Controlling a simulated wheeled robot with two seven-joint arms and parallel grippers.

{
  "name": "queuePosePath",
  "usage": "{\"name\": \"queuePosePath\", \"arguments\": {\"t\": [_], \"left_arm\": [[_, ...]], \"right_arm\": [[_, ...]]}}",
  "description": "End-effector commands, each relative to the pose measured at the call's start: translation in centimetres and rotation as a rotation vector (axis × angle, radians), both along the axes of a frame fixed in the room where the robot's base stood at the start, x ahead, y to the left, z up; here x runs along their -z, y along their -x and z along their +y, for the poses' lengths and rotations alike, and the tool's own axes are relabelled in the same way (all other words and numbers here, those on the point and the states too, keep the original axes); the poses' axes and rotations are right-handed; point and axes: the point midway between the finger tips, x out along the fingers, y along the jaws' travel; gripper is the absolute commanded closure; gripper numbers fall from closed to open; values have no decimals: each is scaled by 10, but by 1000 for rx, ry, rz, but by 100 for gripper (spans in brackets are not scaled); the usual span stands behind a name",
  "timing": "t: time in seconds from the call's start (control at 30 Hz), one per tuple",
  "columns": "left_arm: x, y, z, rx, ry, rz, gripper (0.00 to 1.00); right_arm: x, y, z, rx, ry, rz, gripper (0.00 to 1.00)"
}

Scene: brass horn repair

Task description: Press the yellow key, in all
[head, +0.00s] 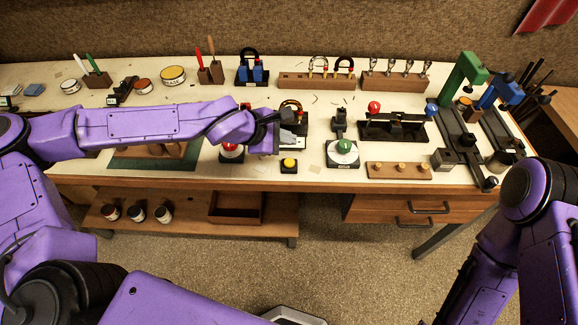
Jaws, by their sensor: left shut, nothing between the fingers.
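The yellow key (289,162) is a small round yellow button on a dark square base, near the front edge of the workbench. My left gripper (275,149) is shut and empty, a little left of the yellow key and slightly behind it in the head view. I see no clear contact between them, and the height of the gripper over the key is hard to judge. My right arm shows at the right edge, but its gripper is out of view.
A green-knobbed device (343,148) stands to the right. A wooden peg board (399,171) lies farther right. Green and blue clamps (466,72) crowd the bench's right end.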

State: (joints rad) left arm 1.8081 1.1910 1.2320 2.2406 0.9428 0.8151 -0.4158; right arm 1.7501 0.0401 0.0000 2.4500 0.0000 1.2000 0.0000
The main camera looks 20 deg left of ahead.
Motion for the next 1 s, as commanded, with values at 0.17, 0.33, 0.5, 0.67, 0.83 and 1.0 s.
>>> {"name": "queuePosePath", "arguments": {"t": [0.17,0.33,0.5,0.67,0.83,1.0], "left_arm": [[34,0,0,-1,0,2,100],[51,0,0,1,0,1,100],[57,0,0,-1,0,1,100],[56,0,0,-1,0,1,100],[56,0,0,-1,0,1,100],[56,0,0,-1,0,1,100]], "right_arm": [[36,0,0,0,0,0,57],[48,0,0,0,0,0,57],[50,0,0,0,0,0,57],[49,0,0,0,0,0,57],[49,0,0,0,0,0,57],[49,0,0,0,0,0,57]]}}
